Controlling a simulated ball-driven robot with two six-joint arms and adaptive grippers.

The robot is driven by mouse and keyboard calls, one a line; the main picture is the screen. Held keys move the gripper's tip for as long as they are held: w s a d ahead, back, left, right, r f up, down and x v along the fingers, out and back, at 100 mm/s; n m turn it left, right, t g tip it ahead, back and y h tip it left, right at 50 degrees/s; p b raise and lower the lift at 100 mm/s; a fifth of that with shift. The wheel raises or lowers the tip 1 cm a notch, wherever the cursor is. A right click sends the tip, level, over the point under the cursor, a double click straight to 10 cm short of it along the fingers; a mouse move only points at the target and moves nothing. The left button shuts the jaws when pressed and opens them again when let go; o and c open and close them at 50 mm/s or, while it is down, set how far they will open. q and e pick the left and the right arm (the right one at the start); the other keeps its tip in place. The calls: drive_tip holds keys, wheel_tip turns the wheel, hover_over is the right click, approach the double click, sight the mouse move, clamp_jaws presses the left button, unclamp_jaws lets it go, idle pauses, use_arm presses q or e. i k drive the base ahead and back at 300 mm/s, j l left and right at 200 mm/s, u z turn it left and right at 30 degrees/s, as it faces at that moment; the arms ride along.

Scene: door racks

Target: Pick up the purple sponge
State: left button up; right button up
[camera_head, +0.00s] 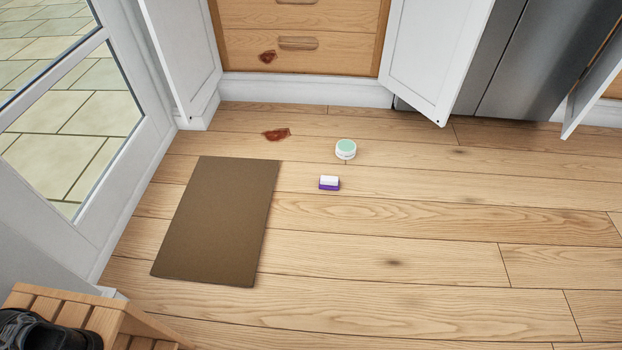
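The purple sponge (329,183) lies on the wooden floor near the middle of the head view. It is a small block with a white upper part and a purple lower part. It lies to the right of the brown mat and does not touch it. Neither of my grippers shows in this view.
A small round white tub with a green lid (345,149) stands just behind the sponge. A brown mat (215,220) lies to the left. A reddish-brown stain (277,134) marks the floor. Open white doors (434,50) stand at the back. The floor at the right is clear.

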sight(332, 183)
drive_tip(key=i+l+u, duration=0.15)
drive_tip(key=u, duration=0.2)
drive_tip(key=i+l+u, duration=0.1)
drive_tip(key=u, duration=0.25)
drive_tip(key=l+u, duration=0.4)
drive_tip(key=i+j, duration=0.05)
drive_tip(key=j, duration=0.05)
